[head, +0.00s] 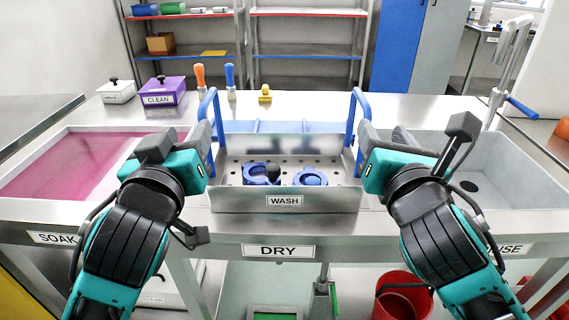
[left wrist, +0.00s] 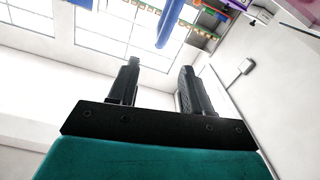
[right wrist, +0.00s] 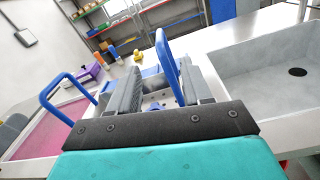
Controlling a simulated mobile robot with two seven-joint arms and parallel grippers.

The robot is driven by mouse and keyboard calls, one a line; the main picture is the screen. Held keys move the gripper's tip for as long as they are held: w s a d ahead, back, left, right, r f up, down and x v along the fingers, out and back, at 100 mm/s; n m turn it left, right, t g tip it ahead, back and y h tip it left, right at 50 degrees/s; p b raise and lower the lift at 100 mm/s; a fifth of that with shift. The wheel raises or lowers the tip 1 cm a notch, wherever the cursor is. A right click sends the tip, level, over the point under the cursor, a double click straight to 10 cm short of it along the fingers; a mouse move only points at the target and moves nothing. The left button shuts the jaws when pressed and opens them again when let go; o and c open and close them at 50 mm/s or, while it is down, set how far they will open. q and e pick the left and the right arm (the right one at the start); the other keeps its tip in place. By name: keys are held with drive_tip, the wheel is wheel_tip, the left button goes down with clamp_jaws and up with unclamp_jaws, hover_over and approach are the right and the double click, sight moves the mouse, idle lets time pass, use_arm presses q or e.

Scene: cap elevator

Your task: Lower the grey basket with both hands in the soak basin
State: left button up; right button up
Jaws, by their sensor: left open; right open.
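The grey basket (head: 234,199), labelled WASH, sits at the middle of the counter with a blue handle at each side. Blue round parts (head: 310,177) lie in it. The soak basin (head: 30,207) is at the left, holding pink liquid. My left gripper (head: 200,137) is open beside the left handle (head: 214,104); in the left wrist view a blue bar (left wrist: 170,22) shows beyond its fingertips. My right gripper (head: 392,140) is open by the right handle (head: 358,105); in the right wrist view that handle (right wrist: 166,50) shows between its fingers. Neither gripper visibly grips a handle.
A grey basin (head: 500,165) with a drain is at the right. Behind stand a purple CLEAN box (head: 160,90), a white box (head: 116,92), an orange-handled tool (head: 200,77), a blue-handled tool (head: 230,77) and a yellow object (head: 265,93). A red bucket (head: 402,297) is below.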

sight(207, 98)
use_arm(q)
drive_tip(key=w, duration=1.2)
drive_tip(key=shift+w, duration=0.4)
use_arm(e)
drive_tip(key=w, duration=1.3)
use_arm(q)
drive_tip(key=shift+c, duration=0.2)
use_arm(e)
drive_tip(key=shift+c, duration=0.2)
use_arm(q)
clamp_jaws()
use_arm(e)
drive_tip(key=shift+s, duration=0.1)
clamp_jaws()
use_arm(q)
drive_tip(key=shift+d, duration=0.15)
use_arm(e)
drive_tip(key=shift+a, duration=0.1)
use_arm(q)
drive_tip(key=shift+s+r, duration=0.1)
drive_tip(key=shift+r, duration=0.2)
use_arm(e)
drive_tip(key=shift+r, duration=0.3)
